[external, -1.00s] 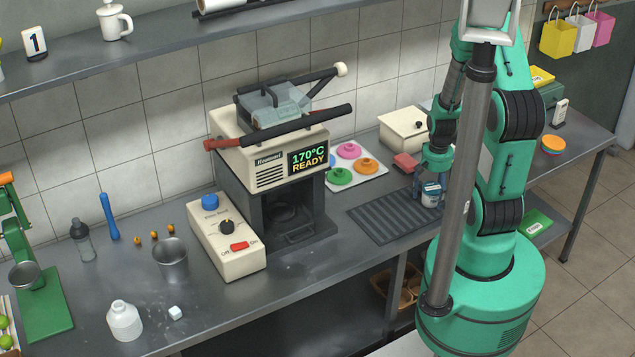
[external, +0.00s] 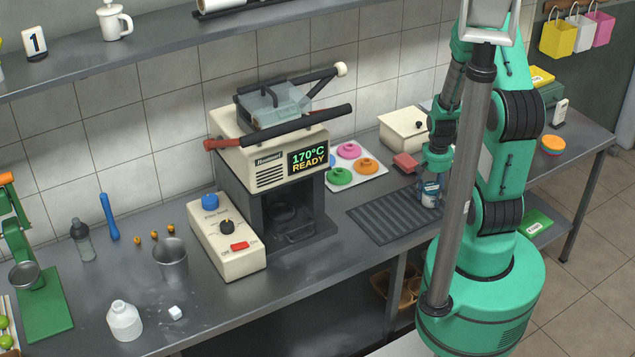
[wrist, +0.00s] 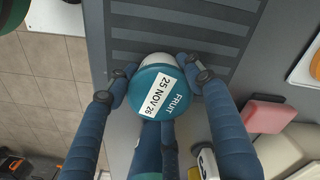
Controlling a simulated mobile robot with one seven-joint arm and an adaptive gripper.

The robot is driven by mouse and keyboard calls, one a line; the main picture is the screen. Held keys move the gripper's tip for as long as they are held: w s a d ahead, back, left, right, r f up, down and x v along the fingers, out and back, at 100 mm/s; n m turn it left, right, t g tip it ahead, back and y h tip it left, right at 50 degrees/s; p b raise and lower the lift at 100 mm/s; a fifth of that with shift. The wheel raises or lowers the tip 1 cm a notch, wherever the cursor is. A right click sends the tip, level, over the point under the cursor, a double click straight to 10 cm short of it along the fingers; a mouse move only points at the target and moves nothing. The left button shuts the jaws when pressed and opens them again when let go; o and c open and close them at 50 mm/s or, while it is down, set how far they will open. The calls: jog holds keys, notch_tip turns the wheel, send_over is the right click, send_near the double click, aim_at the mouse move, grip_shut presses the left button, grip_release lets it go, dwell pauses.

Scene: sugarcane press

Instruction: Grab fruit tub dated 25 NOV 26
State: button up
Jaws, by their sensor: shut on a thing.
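A small white tub with a blue lid (wrist: 143,98) is between my gripper's fingers in the wrist view. Its white label reads FRUIT 25 NOV 26. My gripper (wrist: 162,88) is shut on this tub, with fingers touching it on both sides. In the external view the tub (external: 429,198) is upright at the right end of the dark ribbed mat, below my gripper (external: 431,183). I cannot tell whether its base touches the surface.
The ribbed mat (external: 385,220) lies beside the tub. A pink-red block (external: 405,163) and a cream box (external: 402,132) are behind it. A white tray with coloured lids (external: 372,176) and the press (external: 270,165) stand to the left. In the wrist view, another white container (wrist: 207,163) is close by.

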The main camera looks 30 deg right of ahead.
aim_at(433, 187)
jog(key=shift+r, duration=0.1)
jog(key=shift+r+p, duration=0.3)
jog(key=shift+r, duration=0.35)
notch_tip(433, 187, up, 2)
jog(key=shift+r+p, duration=0.1)
jog(key=shift+p, duration=0.25)
jog(key=s+a+p, duration=0.1)
jog(key=s+a, duration=0.1)
jog(key=s, duration=0.5)
jog(key=s+a+r+p, duration=0.1)
jog(key=s+a, duration=0.2)
jog(key=s, duration=0.5)
jog(key=shift+a+r, duration=0.15)
jog(key=shift+a, duration=0.15)
